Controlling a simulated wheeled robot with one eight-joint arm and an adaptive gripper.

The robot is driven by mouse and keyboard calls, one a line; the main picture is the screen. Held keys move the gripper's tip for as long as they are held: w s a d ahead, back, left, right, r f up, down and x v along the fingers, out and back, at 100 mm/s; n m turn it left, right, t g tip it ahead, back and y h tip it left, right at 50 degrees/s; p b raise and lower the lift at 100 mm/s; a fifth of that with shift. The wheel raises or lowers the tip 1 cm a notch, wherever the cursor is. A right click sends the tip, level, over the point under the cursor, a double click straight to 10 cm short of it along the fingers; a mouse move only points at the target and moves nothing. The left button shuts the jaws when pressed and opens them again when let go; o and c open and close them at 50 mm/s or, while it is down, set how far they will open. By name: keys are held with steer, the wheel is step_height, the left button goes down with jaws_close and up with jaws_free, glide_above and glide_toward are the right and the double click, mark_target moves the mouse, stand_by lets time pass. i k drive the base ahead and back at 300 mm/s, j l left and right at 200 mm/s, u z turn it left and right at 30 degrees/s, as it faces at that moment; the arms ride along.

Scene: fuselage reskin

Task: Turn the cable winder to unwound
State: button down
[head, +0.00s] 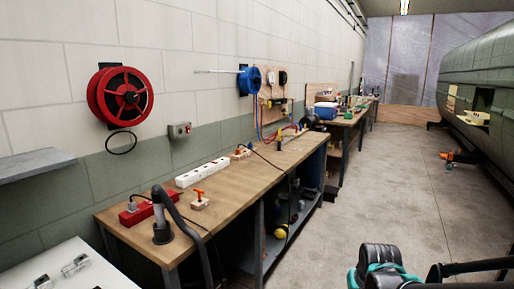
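A red cable winder (126,96) with a dark hub hangs on the white block wall at the left. A loop of black cable (121,143) hangs below it. A smaller blue reel (249,80) is mounted farther along the same wall, with a thin pale rod reaching left from it. Neither reel shows a readable marking of its turned position. A black and teal jointed part, which appears to be my gripper (384,268), is at the bottom right, well away from both reels. Its fingertips cannot be made out, and nothing is seen held in it.
A long wooden workbench (225,197) runs along the wall under the reels, with a red box (137,213), a white power strip (202,172) and a black hose on it. A grey shelf (35,164) juts out at left. The concrete floor (385,180) is mostly clear toward the fuselage (480,70).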

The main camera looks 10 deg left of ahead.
mark_target(130, 97)
steer(key=u, duration=1.55)
